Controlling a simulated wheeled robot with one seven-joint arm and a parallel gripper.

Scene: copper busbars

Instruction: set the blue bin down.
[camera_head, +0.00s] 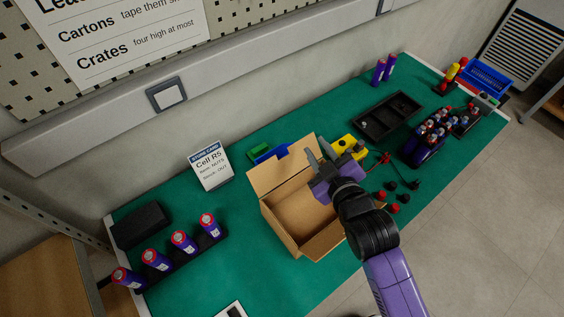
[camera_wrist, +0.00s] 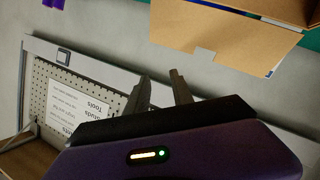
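A low blue bin (camera_head: 269,154) stands on the green table just behind the open cardboard box, partly hidden by the box's raised flap. A green item shows at its left end. Another blue container (camera_head: 487,77) stands at the far right end of the table; I cannot tell which one the task means. My gripper (camera_head: 313,153) is over the right rim of the cardboard box, its fingers apart. In the wrist view the two fingers (camera_wrist: 159,83) are also spread, with only wall between them.
The open cardboard box (camera_head: 300,212) is below my gripper. A yellow part (camera_head: 349,147) lies close behind it. A black tray (camera_head: 388,117) and red and black caps lie to the right. Several purple cells (camera_head: 183,241) stand in a holder at left. Green table is clear left of the box.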

